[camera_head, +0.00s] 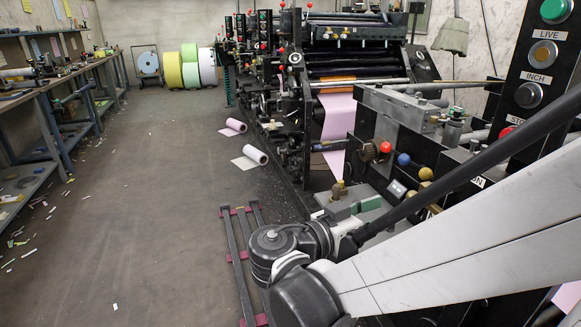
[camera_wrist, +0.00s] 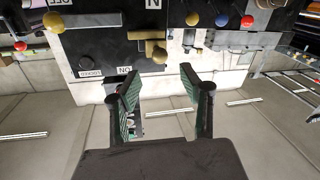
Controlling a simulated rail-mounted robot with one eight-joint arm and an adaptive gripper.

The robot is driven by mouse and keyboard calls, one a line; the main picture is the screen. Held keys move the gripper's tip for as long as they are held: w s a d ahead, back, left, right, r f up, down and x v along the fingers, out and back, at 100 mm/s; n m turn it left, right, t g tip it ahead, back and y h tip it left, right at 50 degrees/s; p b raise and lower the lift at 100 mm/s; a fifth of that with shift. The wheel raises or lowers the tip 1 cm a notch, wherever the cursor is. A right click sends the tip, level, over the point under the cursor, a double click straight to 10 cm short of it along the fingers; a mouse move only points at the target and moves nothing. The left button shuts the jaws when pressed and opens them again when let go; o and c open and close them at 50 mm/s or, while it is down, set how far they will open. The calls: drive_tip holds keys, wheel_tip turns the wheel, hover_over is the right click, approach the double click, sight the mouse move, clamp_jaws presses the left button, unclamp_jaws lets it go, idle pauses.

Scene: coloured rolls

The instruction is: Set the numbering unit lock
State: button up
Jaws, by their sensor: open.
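In the wrist view, a dark machine panel (camera_wrist: 88,48) lies beyond my gripper (camera_wrist: 163,95), with labels that appear upside down. A brass-coloured lever or knob (camera_wrist: 157,50) sits on its right part, near an ON label (camera_wrist: 125,70). A smaller label (camera_wrist: 90,73) is to the left, too blurred to read surely. I cannot tell for certain which fitting is the numbering unit lock. My gripper is open, its two green-padded fingers apart with nothing held between them. The brass piece shows above the gap, apart from the fingers. In the head view my arm hides part of the machine's front.
The press (camera_head: 350,60) fills the right side, with coloured ball knobs (camera_head: 404,159) and a button panel (camera_head: 540,60). Paper rolls (camera_head: 233,127) lie on the floor beside it. A workbench (camera_head: 45,95) lines the left; the aisle is largely clear.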

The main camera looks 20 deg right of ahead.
sight(425, 202)
drive_tip(key=shift+w+d+b, duration=0.2)
drive_tip(key=shift+d+b, duration=0.05)
drive_tip(key=shift+d, duration=1.2)
drive_tip(key=shift+w+d+b, duration=0.15)
drive_tip(key=shift+d+b, duration=0.1)
drive_tip(key=shift+d, duration=1.2)
drive_tip(key=shift+w+d+b, duration=0.2)
drive_tip(key=shift+d+b, duration=0.05)
drive_tip(key=shift+d, duration=1.2)
clamp_jaws()
